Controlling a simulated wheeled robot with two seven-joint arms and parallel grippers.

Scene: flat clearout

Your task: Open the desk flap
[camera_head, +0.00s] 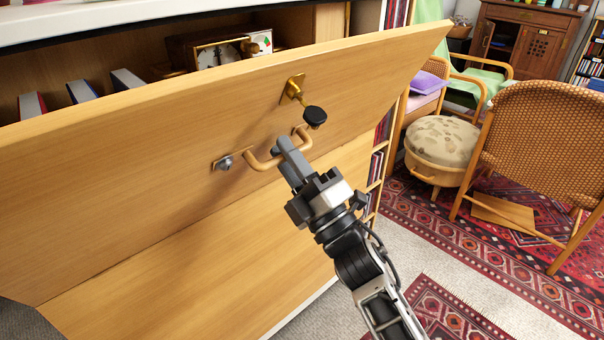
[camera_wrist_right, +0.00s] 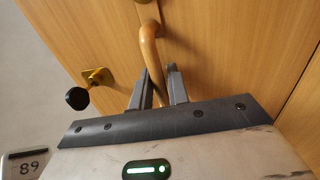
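The desk flap (camera_head: 150,130) is a wide light-wood panel, tilted outward at its top so that the compartment behind it shows. A curved tan handle (camera_head: 262,163) is fixed to its outer face. A brass fitting with a black knob (camera_head: 315,116) sits above the handle. My right gripper (camera_head: 283,148) is at the handle. In the right wrist view the handle (camera_wrist_right: 150,48) runs between the two grey fingers (camera_wrist_right: 160,88), which appear closed around it; the contact is partly hidden. My left gripper is not in view.
Behind the flap are binders (camera_head: 80,92) and a clock (camera_head: 218,54). At the right are a round padded stool (camera_head: 440,140), a woven chair (camera_head: 540,130) and a red patterned rug (camera_head: 490,245). Light carpet lies between the desk and the rug.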

